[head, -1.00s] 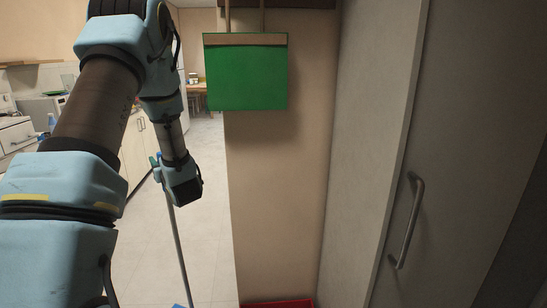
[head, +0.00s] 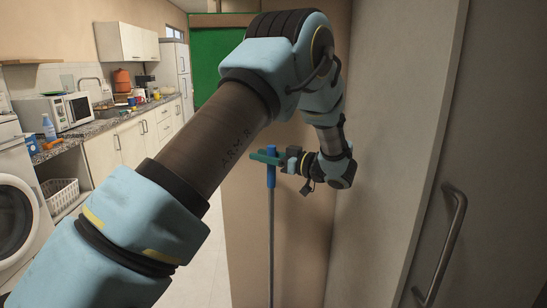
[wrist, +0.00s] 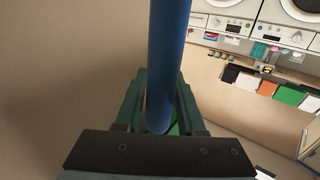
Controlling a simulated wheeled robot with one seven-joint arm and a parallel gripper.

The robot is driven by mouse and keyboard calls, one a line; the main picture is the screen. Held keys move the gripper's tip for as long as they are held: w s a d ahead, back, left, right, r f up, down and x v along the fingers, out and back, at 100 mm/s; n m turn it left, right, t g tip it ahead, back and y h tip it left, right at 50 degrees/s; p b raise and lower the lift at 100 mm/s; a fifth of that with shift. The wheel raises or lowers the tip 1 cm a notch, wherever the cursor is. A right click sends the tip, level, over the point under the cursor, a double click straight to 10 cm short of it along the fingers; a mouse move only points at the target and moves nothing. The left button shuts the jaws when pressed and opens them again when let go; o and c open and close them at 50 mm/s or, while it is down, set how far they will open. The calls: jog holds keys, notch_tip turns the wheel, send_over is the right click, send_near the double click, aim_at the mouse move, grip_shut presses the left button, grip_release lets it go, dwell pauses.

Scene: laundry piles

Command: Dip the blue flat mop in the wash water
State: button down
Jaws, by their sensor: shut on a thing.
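My gripper (head: 268,158) is shut on the blue grip (head: 271,174) at the top of the mop's handle, in front of the beige wall. The mop's grey shaft (head: 271,245) hangs down almost upright and runs out of the bottom of the head view. In the wrist view, the blue handle (wrist: 167,60) passes between the green fingers of my gripper (wrist: 158,110). The flat mop head is out of view in both current frames. No wash water shows in either.
A grey cabinet door with a metal handle (head: 440,245) stands close on the right. A green panel (head: 215,60) hangs on the wall behind my arm. A washing machine (head: 18,220), white basket (head: 62,196) and counter line the left. Light floor (head: 190,265) is clear.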

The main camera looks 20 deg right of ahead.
aim_at(270, 227)
jog(key=shift+s+d+f, duration=0.1)
jog(key=shift+s+d, duration=0.05)
jog(key=shift+d, duration=0.3)
jog(key=shift+s+d+f, duration=0.1)
jog(key=shift+s+d, duration=0.05)
jog(key=shift+d, duration=0.25)
jog(key=shift+d+f, duration=0.1)
jog(key=shift+f+b, duration=7)
jog(key=shift+f, duration=4.45)
jog(key=shift+f+b, duration=0.35)
jog(key=shift+f, duration=0.2)
notch_tip(270, 227, up, 24)
jog(key=p, duration=1.4)
jog(key=shift+f+p, duration=0.25)
jog(key=shift+p, duration=0.05)
